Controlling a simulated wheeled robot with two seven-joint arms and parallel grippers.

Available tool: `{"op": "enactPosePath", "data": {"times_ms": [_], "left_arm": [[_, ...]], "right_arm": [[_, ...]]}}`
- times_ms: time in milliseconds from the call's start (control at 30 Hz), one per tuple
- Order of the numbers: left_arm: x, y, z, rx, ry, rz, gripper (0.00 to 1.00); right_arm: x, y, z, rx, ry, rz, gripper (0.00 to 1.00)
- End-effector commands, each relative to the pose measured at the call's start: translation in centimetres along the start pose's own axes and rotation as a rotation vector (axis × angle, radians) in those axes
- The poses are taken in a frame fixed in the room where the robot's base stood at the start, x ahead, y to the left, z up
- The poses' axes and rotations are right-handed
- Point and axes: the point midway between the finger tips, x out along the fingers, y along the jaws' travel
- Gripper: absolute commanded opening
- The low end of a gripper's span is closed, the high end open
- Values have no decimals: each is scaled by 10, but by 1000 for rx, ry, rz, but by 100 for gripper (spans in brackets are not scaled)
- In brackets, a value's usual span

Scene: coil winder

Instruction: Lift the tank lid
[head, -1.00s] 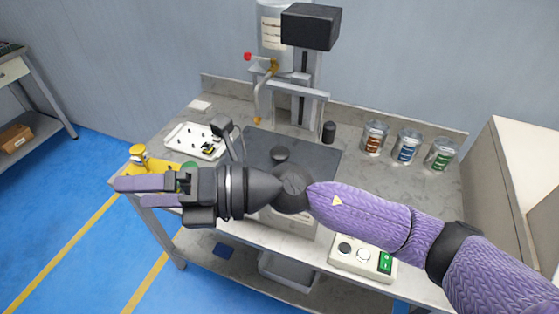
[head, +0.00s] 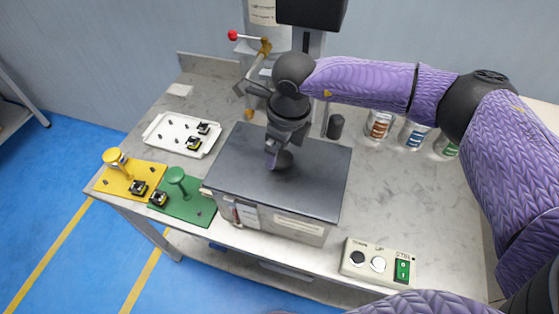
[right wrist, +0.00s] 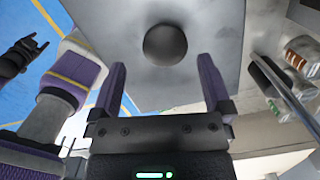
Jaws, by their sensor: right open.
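The tank (head: 270,222) is a grey box on the bench, with a flat dark lid (head: 235,160) on top. The lid lies flat on it. A round dark knob (head: 284,161) stands mid-lid and shows clearly in the right wrist view (right wrist: 165,44). My right gripper (head: 272,158) points down at the knob and partly covers it in the head view. In the right wrist view its two purple fingers (right wrist: 162,78) are spread and empty, with the knob ahead of the gap between them. A dark gripper (right wrist: 22,58), apparently my left, shows small at the left of the wrist view.
A white tray (head: 160,134) with small parts, a yellow stand (head: 150,172) and a green stand (head: 192,209) lie left. A control box (head: 345,265) sits at front right. Labelled cans (head: 379,125) stand behind right. The column with red-knobbed lever (head: 233,35) rises behind the tank.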

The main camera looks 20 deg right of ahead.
Motion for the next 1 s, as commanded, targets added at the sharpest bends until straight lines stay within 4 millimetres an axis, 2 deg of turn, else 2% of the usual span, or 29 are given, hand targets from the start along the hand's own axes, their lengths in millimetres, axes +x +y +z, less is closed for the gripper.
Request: {"op": "enactPosePath", "data": {"times_ms": [100,200,467,933,1000], "left_arm": [[4,3,0,-2,-2,5,59],[8,4,-3,-4,4,7,59],[7,4,-9,-4,18,6,59],[7,-5,-7,4,14,-8,59],[7,-5,-6,4,13,-7,59]], "right_arm": [[26,-4,-4,1,3,2,100],[43,-3,-4,-1,2,3,100],[46,-3,-4,-2,-1,2,100],[46,-3,-4,-1,-1,3,0],[46,-3,-4,-1,-1,3,0]]}}
